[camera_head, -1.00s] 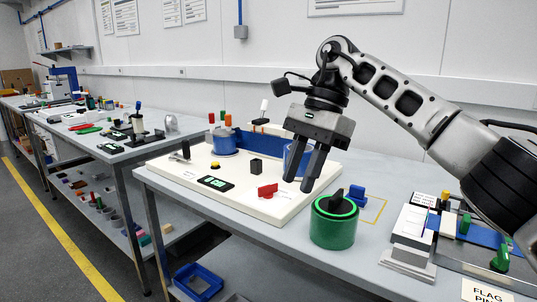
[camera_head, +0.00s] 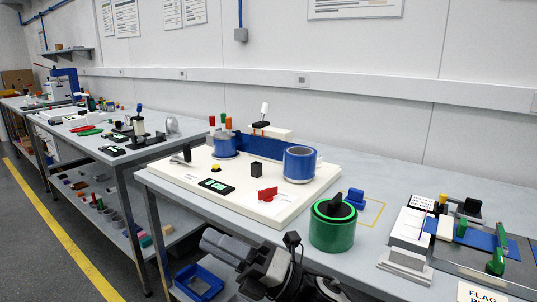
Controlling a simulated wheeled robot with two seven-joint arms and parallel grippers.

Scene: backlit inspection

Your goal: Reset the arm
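The grey table holds a white board (camera_head: 240,203) with a blue cylinder (camera_head: 299,166) and a red block (camera_head: 267,194). A green round container (camera_head: 332,234) with a black knob stands near the front edge. A blue tray (camera_head: 199,283) lies on the lower shelf.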

